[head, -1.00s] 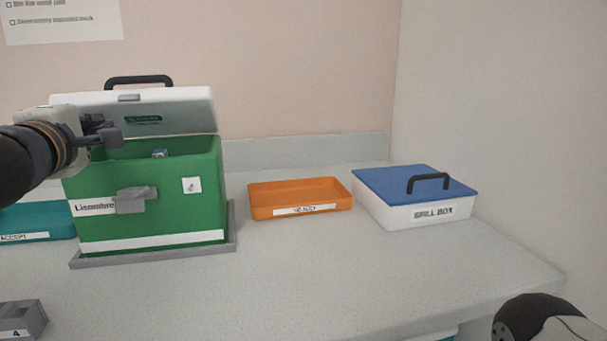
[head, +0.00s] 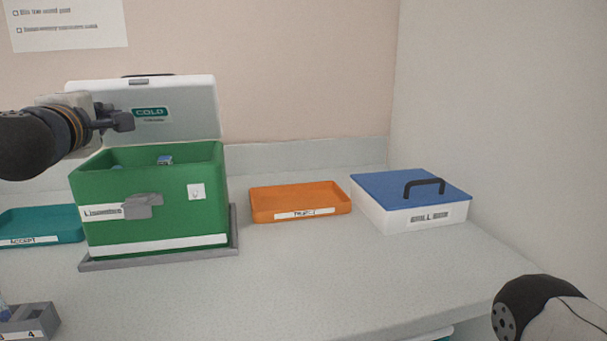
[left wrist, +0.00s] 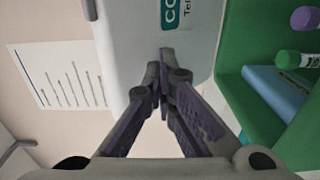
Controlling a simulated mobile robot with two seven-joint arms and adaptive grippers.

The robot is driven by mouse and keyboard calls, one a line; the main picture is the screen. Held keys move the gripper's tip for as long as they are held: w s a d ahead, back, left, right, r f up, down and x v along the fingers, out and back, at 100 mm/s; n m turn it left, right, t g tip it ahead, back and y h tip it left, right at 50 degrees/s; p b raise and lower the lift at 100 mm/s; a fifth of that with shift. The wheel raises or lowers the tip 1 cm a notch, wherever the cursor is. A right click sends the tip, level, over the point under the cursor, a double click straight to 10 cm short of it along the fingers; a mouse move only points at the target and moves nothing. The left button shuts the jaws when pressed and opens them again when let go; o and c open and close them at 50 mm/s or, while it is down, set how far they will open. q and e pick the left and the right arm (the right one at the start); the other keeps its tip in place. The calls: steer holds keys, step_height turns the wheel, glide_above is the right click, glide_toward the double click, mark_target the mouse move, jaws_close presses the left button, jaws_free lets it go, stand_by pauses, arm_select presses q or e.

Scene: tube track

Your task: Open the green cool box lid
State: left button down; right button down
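The green cool box (head: 150,205) stands at the left on a grey base. Its white lid (head: 185,105) is raised at the back, near upright, with its inner face and COLD label toward me. My left gripper (head: 128,121) is in front of the lid's inner face, above the box's opening. In the left wrist view its fingers (left wrist: 165,60) meet at the tips, shut and empty, close to the lid (left wrist: 125,30); whether they touch it I cannot tell. A blue item (left wrist: 275,92) and tubes with green and purple caps show inside the box (left wrist: 235,60). My right gripper is out of view.
An orange tray (head: 257,207) and a white spill box with a blue lid (head: 385,185) stand right of the cool box. A teal tray (head: 35,240) is at the left, a grey rack (head: 35,320) in front. The front middle of the bench is clear.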

mark_target(104, 98)
arm_select(q)
steer(key=shift+w+r, duration=0.15)
steer(key=shift+r, duration=0.05)
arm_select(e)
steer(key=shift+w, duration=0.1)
arm_select(q)
steer(key=shift+w+a+r, duration=0.2)
steer(key=shift+w+r, duration=0.25)
steer(key=shift+w, duration=0.25)
steer(key=shift+w+a+r, duration=0.15)
steer(key=shift+w+r, duration=0.3)
steer(key=shift+w, duration=0.2)
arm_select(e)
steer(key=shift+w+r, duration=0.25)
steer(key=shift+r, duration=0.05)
arm_select(q)
steer(key=shift+w+a+r, duration=0.2)
steer(key=shift+w+r, duration=0.05)
steer(key=shift+w, duration=0.55)
steer(key=shift+w+a+r, duration=0.15)
steer(key=shift+w+r, duration=0.1)
steer(key=shift+w, duration=0.5)
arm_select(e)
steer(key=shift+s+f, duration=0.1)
